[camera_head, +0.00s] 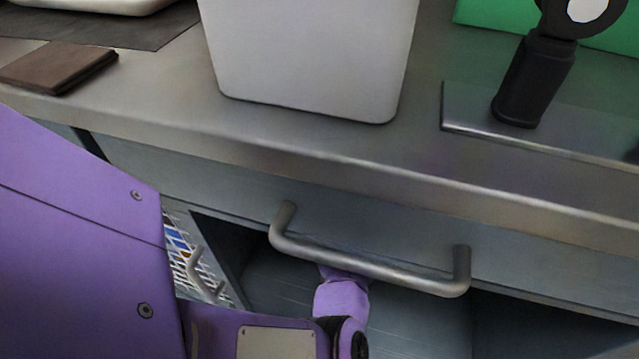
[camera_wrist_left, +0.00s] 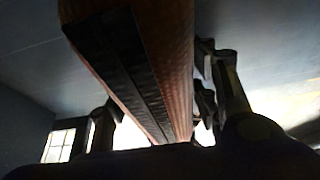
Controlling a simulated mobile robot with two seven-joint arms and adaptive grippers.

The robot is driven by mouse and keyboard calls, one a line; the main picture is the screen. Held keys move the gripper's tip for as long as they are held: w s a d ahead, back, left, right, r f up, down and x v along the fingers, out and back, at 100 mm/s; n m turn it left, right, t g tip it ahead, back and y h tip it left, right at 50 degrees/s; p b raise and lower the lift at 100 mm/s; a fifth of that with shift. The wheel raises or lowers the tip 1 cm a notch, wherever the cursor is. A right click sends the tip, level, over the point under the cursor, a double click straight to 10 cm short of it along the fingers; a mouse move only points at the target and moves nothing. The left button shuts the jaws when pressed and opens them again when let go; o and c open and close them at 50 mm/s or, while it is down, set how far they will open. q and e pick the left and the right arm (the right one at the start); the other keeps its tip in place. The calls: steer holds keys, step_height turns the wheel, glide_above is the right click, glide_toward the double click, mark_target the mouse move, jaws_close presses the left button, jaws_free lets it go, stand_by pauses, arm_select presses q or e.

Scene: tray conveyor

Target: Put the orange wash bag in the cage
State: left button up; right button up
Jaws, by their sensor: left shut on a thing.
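The orange wash bag (camera_wrist_left: 175,50) fills the upper middle of the left wrist view, dim, with a broad black strip along it. My left gripper (camera_wrist_left: 160,115) is shut on it, one finger on each side. In the head view my purple left arm (camera_head: 342,300) reaches into the dark space under the counter; the gripper and bag are hidden there. A white wire grid (camera_head: 182,245) beside my arm at the lower left may be the cage; my arm covers most of it. My right gripper is not in view.
A metal handle (camera_head: 370,262) on the drawer front crosses just above my left arm. On the counter (camera_head: 150,100) stand a white bin (camera_head: 310,60), a brown folded item (camera_head: 58,68) and a black device (camera_head: 535,80) on a plate. A grey panel lies under the handle.

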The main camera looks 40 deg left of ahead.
arm_select(q)
steer(key=o, duration=1.7)
steer(key=shift+w, duration=0.1)
steer(key=shift+r, duration=0.1)
steer(key=p+v, duration=0.4)
steer(key=v, duration=0.7)
steer(key=shift+r+p, duration=0.2)
steer(key=shift+p, duration=0.2)
steer(key=shift+w+r, duration=0.1)
steer(key=shift+r, duration=0.3)
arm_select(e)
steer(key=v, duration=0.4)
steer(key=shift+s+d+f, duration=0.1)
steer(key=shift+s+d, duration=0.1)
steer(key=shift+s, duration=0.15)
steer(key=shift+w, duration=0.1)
